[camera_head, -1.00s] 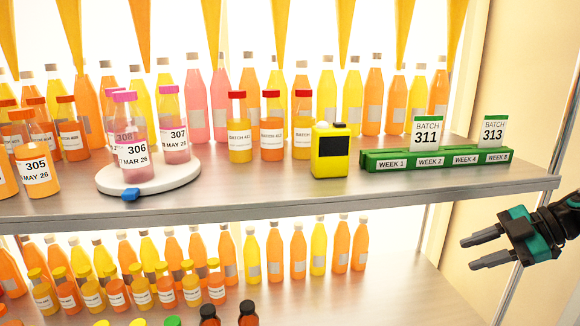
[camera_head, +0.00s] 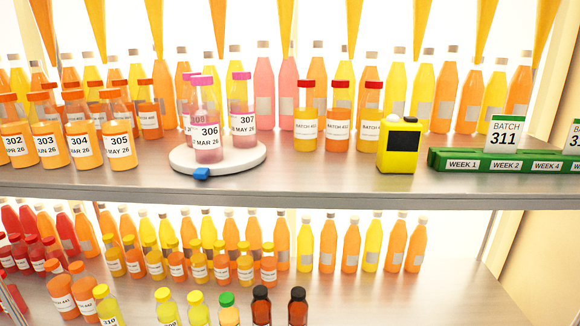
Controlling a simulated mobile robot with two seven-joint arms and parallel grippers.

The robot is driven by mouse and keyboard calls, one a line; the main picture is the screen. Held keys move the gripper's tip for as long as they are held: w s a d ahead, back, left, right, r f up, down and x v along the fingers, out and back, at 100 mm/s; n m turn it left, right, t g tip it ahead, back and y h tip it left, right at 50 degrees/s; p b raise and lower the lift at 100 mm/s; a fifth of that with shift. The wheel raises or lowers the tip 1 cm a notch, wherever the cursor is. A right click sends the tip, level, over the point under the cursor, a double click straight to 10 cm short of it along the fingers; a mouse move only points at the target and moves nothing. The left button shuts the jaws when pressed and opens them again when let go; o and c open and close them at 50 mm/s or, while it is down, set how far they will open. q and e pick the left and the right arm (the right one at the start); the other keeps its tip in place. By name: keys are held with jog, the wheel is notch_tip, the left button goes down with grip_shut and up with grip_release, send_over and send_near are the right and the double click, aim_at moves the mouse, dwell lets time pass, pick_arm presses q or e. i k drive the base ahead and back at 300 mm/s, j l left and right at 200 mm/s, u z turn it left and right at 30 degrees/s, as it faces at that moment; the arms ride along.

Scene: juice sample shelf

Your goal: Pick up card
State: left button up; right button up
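A white card marked BATCH 311 (camera_head: 504,134) with a green top edge stands upright in the green card holder (camera_head: 466,155) at the right of the upper shelf, above the WEEK 2 label. A second card (camera_head: 573,138) stands at the right picture edge, cut off so that only part of its number shows. Neither of my grippers is in view.
A yellow device (camera_head: 399,146) with a dark screen stands left of the holder. A round white turntable (camera_head: 217,158) bears pink-capped bottles. Orange bottles (camera_head: 82,141) crowd the left side. The lower shelf (camera_head: 420,295) is bare at its right front.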

aim_at(505, 132)
jog(key=z, duration=1.1)
